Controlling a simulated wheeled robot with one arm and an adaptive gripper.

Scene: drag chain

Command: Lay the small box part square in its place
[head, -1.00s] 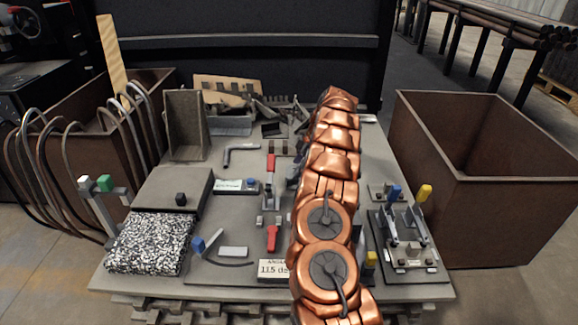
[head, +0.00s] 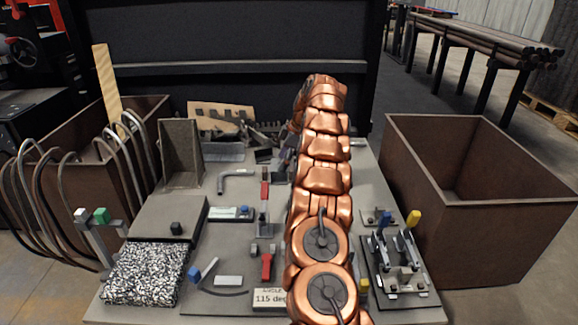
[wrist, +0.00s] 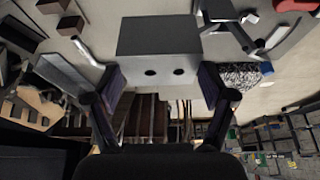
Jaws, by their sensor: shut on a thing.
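A grey box part (wrist: 158,48) with two dark round holes in its near face fills the upper middle of the wrist view. My gripper (wrist: 163,82) has one finger at each side of it and is shut on it. The box part looks held clear of the bench, but its underside is hidden. In the head view my copper arm hides the gripper and the box part. I cannot tell which spot is the part's place.
The bench holds red-handled clamps (head: 266,266), a speckled block (head: 146,274), an upright angle plate (head: 181,152) and a clamp fixture (head: 399,263) at right. A small black cube (head: 176,229) sits on a grey plate. An open brown bin (head: 480,215) stands right of the bench.

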